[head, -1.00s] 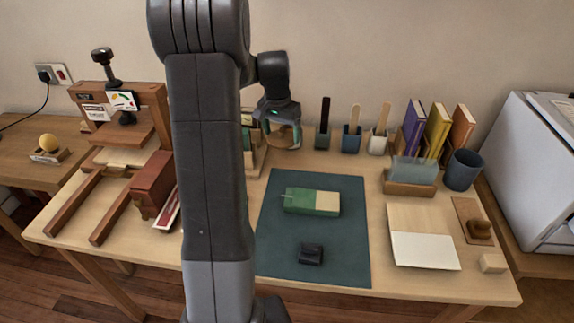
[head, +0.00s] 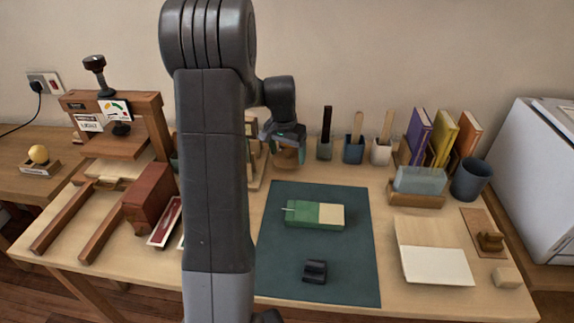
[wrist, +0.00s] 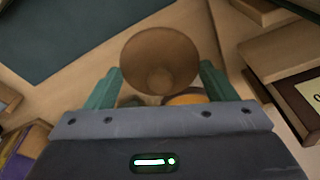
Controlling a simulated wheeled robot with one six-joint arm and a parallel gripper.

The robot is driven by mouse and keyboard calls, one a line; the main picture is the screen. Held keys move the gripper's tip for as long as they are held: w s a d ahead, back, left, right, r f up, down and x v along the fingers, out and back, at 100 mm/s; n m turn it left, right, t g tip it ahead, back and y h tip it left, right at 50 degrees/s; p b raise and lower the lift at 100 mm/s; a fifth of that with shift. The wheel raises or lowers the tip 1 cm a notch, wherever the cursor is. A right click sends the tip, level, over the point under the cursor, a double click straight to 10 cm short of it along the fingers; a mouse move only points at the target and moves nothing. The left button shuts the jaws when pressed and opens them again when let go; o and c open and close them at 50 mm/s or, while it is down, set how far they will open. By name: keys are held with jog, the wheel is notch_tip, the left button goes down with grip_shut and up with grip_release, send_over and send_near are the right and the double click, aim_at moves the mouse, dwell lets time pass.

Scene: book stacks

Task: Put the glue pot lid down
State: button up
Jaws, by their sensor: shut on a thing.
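My gripper (head: 284,138) is at the back of the table, behind the green mat and left of the brush pots. In the wrist view its two green fingers (wrist: 160,80) stand either side of a round brown lid (wrist: 160,50) with a paler knob-like centre, and are shut on it. In the head view the brown lid (head: 288,157) shows below the gripper. An orange-rimmed round thing (wrist: 187,99) shows partly behind the gripper body in the wrist view; I cannot tell whether it is the glue pot. The gap under the lid is unclear.
The green mat (head: 275,255) bears a green-and-cream book (head: 315,215) and a small black block (head: 315,271). Brush pots (head: 353,150) stand right of the gripper. A wooden rack (head: 254,165) stands close on its left. Bare tabletop (head: 365,185) lies right of the mat.

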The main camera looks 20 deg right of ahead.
aim_at(287, 159)
jog(key=shift+f, duration=2.1)
jog(key=shift+f, duration=0.1)
jog(key=shift+f+b, duration=0.25)
jog(key=shift+b, duration=0.2)
jog(key=o, duration=1)
jog(key=shift+c, duration=0.2)
jog(key=shift+r, duration=0.1)
notch_tip(287, 159, up, 12)
jog(key=s+a+p, duration=0.1)
jog(key=shift+a+r+p, duration=0.2)
jog(key=shift+p, duration=0.15)
jog(key=shift+f, duration=0.1)
